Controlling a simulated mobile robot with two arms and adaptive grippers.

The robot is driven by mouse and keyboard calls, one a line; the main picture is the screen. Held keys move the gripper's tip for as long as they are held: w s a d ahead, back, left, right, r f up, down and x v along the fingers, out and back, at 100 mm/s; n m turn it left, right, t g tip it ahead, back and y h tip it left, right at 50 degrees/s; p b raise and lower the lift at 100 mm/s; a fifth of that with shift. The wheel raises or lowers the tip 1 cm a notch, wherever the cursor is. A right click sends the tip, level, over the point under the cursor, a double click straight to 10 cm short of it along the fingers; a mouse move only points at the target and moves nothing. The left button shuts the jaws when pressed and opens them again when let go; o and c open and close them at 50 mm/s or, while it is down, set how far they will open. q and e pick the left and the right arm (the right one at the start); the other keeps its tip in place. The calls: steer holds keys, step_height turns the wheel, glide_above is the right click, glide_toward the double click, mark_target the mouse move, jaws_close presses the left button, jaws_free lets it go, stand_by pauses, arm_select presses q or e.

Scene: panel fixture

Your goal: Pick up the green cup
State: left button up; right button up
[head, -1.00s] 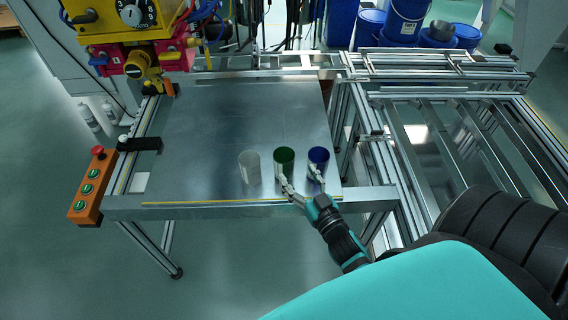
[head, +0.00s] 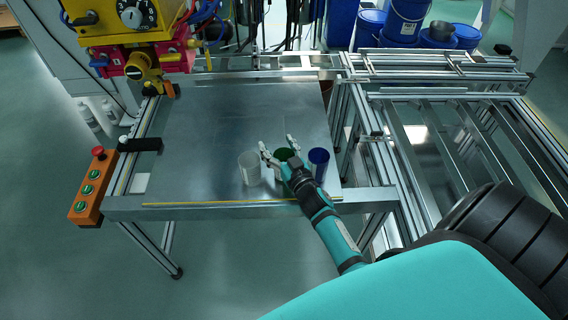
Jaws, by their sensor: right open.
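The green cup (head: 284,154) stands upright on the metal table near its front edge, between a white cup (head: 249,168) on its left and a blue cup (head: 318,164) on its right. My right gripper (head: 277,147) is open, with one finger on the left side of the green cup and the other at its upper right. The gripper's wrist hides most of the green cup's front, and I cannot tell whether the fingers touch it. My left gripper is not in view.
The metal table (head: 220,120) is clear behind the cups. An orange button box (head: 92,186) sits at the table's left edge. A yellow and pink machine (head: 135,45) stands at the back left. Aluminium framing (head: 440,90) lies to the right.

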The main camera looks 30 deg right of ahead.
steer(key=c, duration=0.8)
steer(key=c, duration=0.4)
stand_by(0.8)
